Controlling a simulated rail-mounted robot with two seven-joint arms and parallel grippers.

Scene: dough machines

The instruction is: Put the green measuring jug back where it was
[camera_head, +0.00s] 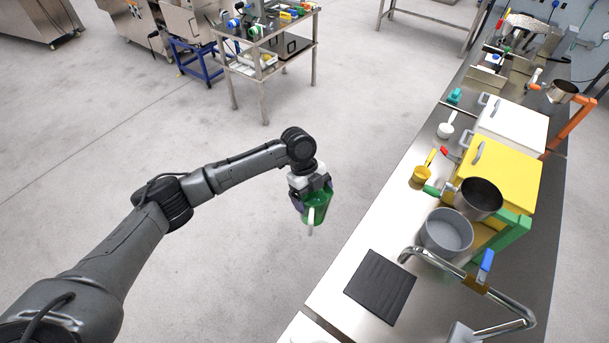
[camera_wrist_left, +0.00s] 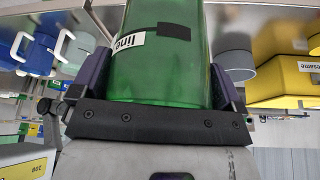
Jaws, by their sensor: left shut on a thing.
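The green measuring jug (camera_head: 316,208) is held in my left gripper (camera_head: 312,192), in front of the counter's left edge and above the floor in the head view. In the left wrist view the green jug (camera_wrist_left: 160,60) fills the upper middle, with a label on its side. The fingers of my left gripper (camera_wrist_left: 160,95) close on it from both sides. The jug is apart from the counter. My right gripper is not in view.
The steel counter (camera_head: 345,240) runs along the right. On it are a black mat (camera_head: 380,286), a grey bowl (camera_head: 446,232), a dark pot (camera_head: 478,198), a yellow bin (camera_head: 510,170), a white bin (camera_head: 515,125), a yellow scoop (camera_head: 423,175) and a tap (camera_head: 500,300). A small table (camera_head: 265,50) stands at the back.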

